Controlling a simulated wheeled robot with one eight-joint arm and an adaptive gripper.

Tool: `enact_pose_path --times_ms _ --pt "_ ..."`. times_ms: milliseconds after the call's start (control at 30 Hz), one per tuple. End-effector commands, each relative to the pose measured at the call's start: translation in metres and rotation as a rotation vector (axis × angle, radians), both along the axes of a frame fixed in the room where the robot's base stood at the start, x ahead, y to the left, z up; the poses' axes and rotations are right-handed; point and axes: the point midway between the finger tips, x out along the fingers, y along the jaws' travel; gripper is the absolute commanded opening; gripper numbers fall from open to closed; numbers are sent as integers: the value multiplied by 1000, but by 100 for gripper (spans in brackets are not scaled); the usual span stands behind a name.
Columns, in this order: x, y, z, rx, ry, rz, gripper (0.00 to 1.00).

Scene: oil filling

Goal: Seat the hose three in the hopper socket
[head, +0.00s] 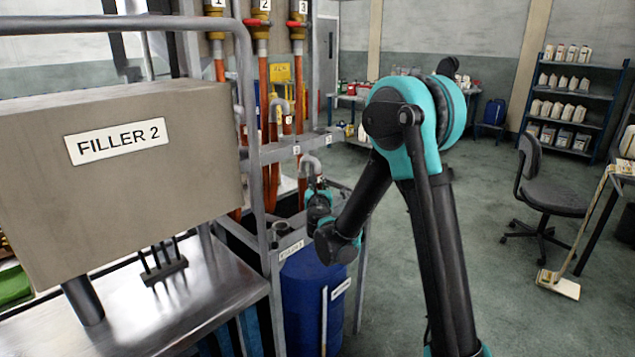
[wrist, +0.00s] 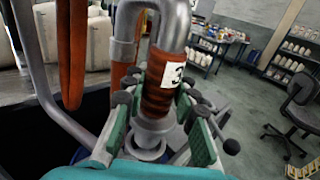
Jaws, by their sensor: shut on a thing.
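Hose three (wrist: 158,92) is an orange-brown hose end with a white "3" tag, below a grey metal bend in the wrist view. The green-padded fingers of my gripper (wrist: 152,118) stand on either side of it and are shut on it. A grey metal collar (wrist: 152,134) shows below the orange part; whether it is seated in anything cannot be told. In the head view my gripper (head: 318,190) is beside the rack, just under a grey hooked pipe end (head: 311,164). I cannot make out the hopper socket with certainty.
A blue drum (head: 306,300) stands below my gripper. The metal rack (head: 273,155) with other orange hoses (head: 263,85) is close on the left, beside the FILLER 2 box (head: 120,150). Open floor (head: 425,215) lies to the right, with an office chair (head: 545,190).

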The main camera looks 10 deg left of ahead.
Motion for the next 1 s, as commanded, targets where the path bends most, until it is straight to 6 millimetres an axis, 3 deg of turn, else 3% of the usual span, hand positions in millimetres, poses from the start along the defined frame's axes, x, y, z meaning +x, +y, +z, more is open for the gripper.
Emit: enact_pose_path --times_ms 267,300,500,1000 --pt "0 0 -10 0 0 0 0" --pt "0 0 -11 0 0 0 27" --pt "0 0 -10 0 0 0 51" --pt "0 0 -10 0 0 0 59"
